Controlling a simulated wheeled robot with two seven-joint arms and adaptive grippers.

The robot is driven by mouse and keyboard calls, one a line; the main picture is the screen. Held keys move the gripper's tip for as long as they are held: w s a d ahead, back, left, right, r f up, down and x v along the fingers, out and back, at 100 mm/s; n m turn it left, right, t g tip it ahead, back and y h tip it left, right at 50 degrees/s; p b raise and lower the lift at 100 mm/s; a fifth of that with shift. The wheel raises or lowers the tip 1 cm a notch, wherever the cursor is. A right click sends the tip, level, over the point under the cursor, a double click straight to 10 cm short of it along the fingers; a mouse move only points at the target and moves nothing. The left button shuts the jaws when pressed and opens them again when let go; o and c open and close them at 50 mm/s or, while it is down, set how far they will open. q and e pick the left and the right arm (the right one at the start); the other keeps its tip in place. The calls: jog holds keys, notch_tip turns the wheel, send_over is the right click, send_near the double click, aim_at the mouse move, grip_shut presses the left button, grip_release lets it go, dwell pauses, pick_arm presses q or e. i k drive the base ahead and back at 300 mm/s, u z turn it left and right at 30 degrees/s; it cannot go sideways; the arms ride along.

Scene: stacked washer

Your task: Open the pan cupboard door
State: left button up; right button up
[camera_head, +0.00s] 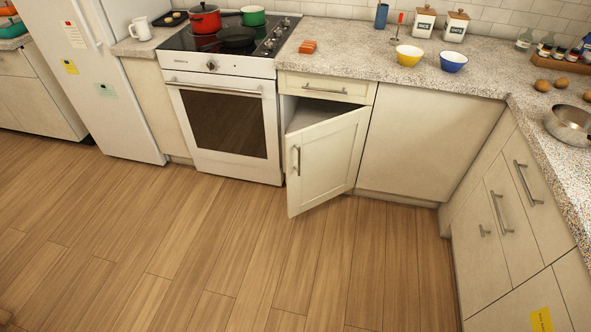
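One cupboard door (328,162) stands partly open below a drawer (325,87), just right of the oven. Its bar handle (296,160) is upright near the door's left edge. The hinge side is at the right, and the free edge swings out over the floor. A dark gap shows above the door; what is inside is hidden. No label marks which cupboard holds pans. Neither of my grippers is in view.
The oven (224,125) is shut, left of the open door. A plain panel (425,140) is to its right, then corner cabinets with handles (502,212). The wooden floor (230,260) in front is clear. Bowls and pots stand on the counter and stove above.

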aim_at(323, 160)
jog(key=u, duration=0.7)
jog(key=i, duration=1.15)
jog(key=z, duration=0.2)
